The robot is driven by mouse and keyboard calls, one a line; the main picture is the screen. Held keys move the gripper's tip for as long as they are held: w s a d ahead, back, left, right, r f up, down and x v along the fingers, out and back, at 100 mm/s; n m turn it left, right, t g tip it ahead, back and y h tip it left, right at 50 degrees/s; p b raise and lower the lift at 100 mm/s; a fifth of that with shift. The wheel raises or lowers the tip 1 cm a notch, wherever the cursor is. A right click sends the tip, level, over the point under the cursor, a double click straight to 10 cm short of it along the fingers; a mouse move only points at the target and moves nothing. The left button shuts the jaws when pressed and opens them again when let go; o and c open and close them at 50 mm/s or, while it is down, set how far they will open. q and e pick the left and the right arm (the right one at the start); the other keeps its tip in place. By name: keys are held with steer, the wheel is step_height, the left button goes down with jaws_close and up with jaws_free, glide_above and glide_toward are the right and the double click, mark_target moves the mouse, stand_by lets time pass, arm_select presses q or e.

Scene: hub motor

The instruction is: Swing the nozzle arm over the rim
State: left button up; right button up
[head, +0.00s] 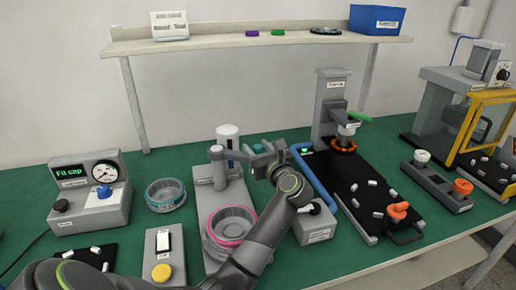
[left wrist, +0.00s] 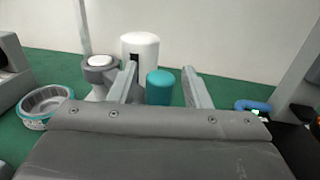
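The nozzle station (head: 207,190) stands left of centre in the head view, with a grey post (head: 216,155), a white cylinder (head: 227,140) and a grey arm reaching right toward my gripper. A round bowl with a pink rim (head: 232,222) sits at its front. My left gripper (head: 262,152) is right of the post, its fingers apart. In the left wrist view, the white cylinder (left wrist: 140,50) and a teal cylinder (left wrist: 160,86) show beyond and between the open fingers (left wrist: 163,85); whether either finger touches the nozzle arm cannot be told. My right gripper is not in view.
A teal-rimmed bowl (head: 165,193) and a gauge box (head: 90,195) stand left. A black tray (head: 355,185) with small white parts and a grey press (head: 330,105) stand right. A small grey box (head: 315,226) is close to my left arm. A shelf (head: 220,44) is above.

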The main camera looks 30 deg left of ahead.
arm_select(q)
jaws_close()
steer(key=shift+s+r+m+t+h+p, duration=0.1)
steer(key=shift+s+m+t+h+p, duration=0.25)
steer(key=shift+s+t+p, duration=0.4)
steer(key=s+a+m+t+h+p, duration=0.2)
steer(key=s+m+t+h+p, duration=0.2)
steer(key=s+p, duration=0.5)
steer(key=shift+s+a+p, duration=0.35)
steer(key=shift+s+a, duration=0.05)
steer(key=shift+s, duration=0.3)
